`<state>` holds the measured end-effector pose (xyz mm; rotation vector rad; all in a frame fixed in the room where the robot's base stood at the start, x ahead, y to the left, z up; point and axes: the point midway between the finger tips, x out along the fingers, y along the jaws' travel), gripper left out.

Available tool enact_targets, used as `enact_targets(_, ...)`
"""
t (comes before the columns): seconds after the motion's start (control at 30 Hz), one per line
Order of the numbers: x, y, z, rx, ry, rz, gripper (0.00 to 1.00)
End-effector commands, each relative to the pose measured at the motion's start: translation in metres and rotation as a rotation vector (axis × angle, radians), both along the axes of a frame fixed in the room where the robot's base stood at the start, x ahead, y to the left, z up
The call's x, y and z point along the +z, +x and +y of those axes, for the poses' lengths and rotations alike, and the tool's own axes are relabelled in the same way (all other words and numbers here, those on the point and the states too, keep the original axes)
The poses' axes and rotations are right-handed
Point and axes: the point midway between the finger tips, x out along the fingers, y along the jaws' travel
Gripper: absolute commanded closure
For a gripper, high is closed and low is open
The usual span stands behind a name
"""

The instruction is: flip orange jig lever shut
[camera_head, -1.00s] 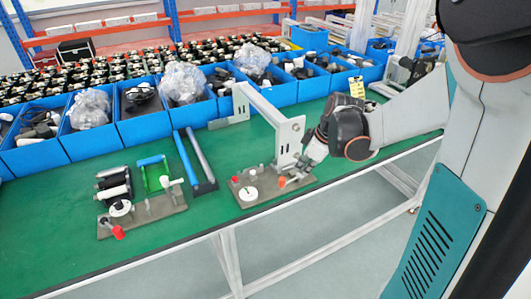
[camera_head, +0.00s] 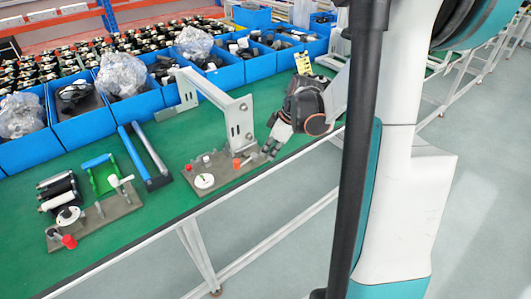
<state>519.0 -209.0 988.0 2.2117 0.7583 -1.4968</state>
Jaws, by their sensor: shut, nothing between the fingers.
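The right jig, a brown plate (camera_head: 218,177), lies on the green table near its front edge. It carries a white disc (camera_head: 204,181), small metal pins and a small orange lever part (camera_head: 236,163) toward its right end. Whether the lever is up or down is too small to tell. My gripper (camera_head: 269,152) is shut and empty, pointing down at the plate's right end, just right of the orange part. Contact with the plate cannot be told. A second jig plate (camera_head: 97,217) on the left carries a red knob (camera_head: 68,241) and a white disc.
A grey upright bracket (camera_head: 237,122) stands behind the right jig, close to my gripper. A blue-handled frame (camera_head: 146,158) and a green-and-blue piece (camera_head: 98,174) lie left. Blue bins (camera_head: 215,75) line the back. Green table (camera_head: 160,205) is clear between the jigs.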

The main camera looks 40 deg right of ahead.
Motion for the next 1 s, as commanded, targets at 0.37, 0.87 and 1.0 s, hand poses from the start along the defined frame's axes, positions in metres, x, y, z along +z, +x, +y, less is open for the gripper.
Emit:
enact_targets(0.37,-0.073,0.022,0.018,0.003,-0.001,0.001,1.0)
enact_targets(0.87,-0.069,0.053,0.042,0.001,-0.001,0.001,1.0)
enact_targets(1.0,-0.068,0.053,0.042,0.001,0.0,0.0,1.0)
